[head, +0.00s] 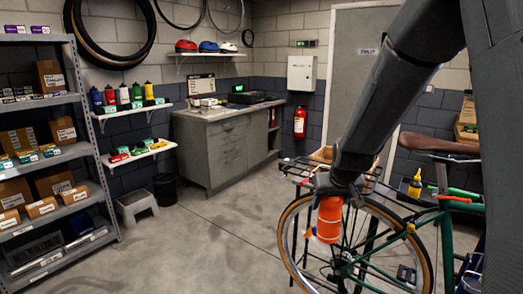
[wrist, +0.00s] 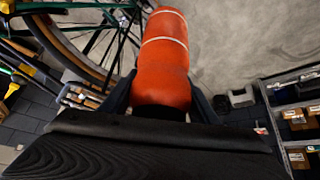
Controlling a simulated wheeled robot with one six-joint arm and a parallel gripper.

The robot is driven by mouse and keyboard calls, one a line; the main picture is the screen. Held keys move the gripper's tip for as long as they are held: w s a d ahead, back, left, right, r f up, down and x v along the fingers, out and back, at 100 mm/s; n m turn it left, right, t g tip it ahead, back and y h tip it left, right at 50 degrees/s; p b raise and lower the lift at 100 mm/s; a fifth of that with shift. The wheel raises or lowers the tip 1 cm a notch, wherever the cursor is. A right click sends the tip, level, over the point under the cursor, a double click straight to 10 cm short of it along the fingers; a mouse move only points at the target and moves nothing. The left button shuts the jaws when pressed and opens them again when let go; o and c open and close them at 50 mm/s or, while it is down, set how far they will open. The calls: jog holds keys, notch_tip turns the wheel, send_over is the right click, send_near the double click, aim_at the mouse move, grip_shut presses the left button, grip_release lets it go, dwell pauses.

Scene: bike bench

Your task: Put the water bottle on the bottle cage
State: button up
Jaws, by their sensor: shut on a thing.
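My gripper (head: 332,188) is shut on an orange water bottle (head: 329,222), which hangs below it in front of the bike's wheel in the head view. In the wrist view the bottle (wrist: 163,62), with a pale band around it, sits between the dark fingers of my gripper (wrist: 162,98) and points away from the camera. The green bike (head: 446,240) stands at the right of the head view, partly hidden by my arm. I cannot make out the bottle cage in either view.
A tan-tyred wheel (head: 287,235) and a black rack (head: 300,170) are close to the bottle. Shelving (head: 75,150) stands at the left, and a grey cabinet (head: 215,150) at the back. A step stool (head: 137,205) is on the floor. The middle floor is clear.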

jog(key=s+f, duration=0.6)
jog(key=f, duration=0.5)
jog(key=s+a+f, duration=0.1)
jog(key=s+f, duration=0.6)
jog(key=f, duration=0.3)
jog(key=shift+f+m, duration=0.3)
jog(key=shift+f, duration=0.05)
jog(key=shift+s, duration=0.1)
